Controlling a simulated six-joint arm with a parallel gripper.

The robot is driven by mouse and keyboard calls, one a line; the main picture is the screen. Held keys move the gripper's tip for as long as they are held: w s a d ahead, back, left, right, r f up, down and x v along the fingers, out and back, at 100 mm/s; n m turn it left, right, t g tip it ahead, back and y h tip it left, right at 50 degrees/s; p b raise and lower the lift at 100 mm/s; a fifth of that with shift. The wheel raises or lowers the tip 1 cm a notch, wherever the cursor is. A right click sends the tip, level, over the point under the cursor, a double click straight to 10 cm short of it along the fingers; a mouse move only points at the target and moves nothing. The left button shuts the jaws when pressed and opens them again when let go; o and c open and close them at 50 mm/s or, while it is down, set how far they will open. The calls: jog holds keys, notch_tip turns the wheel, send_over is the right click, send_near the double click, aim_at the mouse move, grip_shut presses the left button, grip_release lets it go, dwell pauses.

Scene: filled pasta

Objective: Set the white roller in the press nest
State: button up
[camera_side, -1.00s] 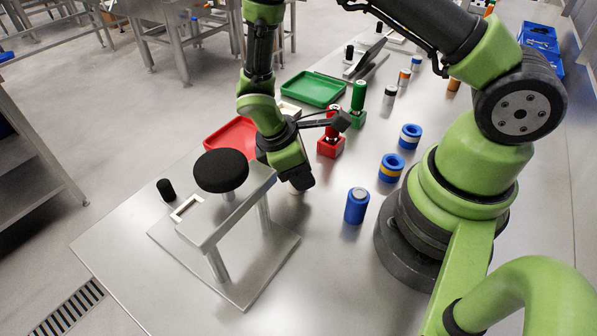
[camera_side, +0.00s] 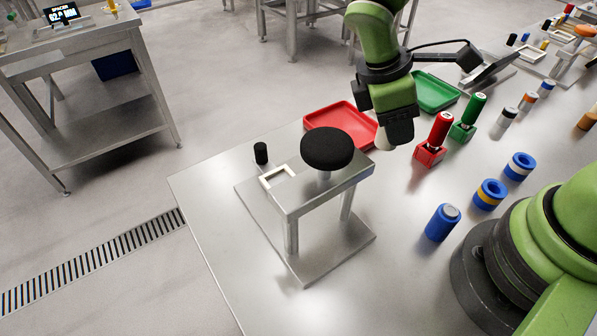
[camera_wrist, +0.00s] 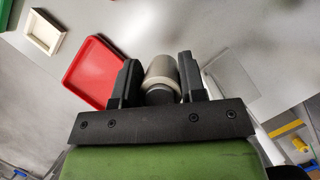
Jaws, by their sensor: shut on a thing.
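My gripper (camera_wrist: 158,82) is shut on the white roller (camera_wrist: 162,72), which shows pale between the dark jaws in the wrist view, with a darker end towards me. In the side view my gripper (camera_side: 386,140) hangs right of the press, and only a small pale bit of the roller shows below it. The press (camera_side: 328,190) is a metal stand with a round black knob (camera_side: 327,149). A pale square frame (camera_side: 278,177), which looks like the nest, sits at its left side and appears empty. The roller is apart from it.
A red tray (camera_side: 343,117) lies behind the press; a green tray (camera_side: 436,92) is beyond it. Red (camera_side: 432,150) and green (camera_side: 468,122) handled tools stand right of my gripper. A black cylinder (camera_side: 261,153) stands behind the press. A blue cylinder (camera_side: 442,223) stands to its right.

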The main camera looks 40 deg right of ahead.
jog(key=w+a+n+t, duration=0.3)
jog(key=w+a+n, duration=0.35)
jog(key=n, duration=0.25)
jog(key=r+n+t, duration=0.2)
jog(key=n+t, duration=0.1)
jog(key=n, duration=0.4)
send_over(284, 172)
jog(key=s+a, duration=0.1)
jog(key=s, duration=0.1)
jog(key=f, duration=0.9)
jog(key=shift+w+a+f, duration=0.15)
jog(key=shift+w+f, duration=0.15)
jog(key=shift+f, duration=0.1)
jog(key=shift+f, duration=0.1)
jog(key=o, duration=1)
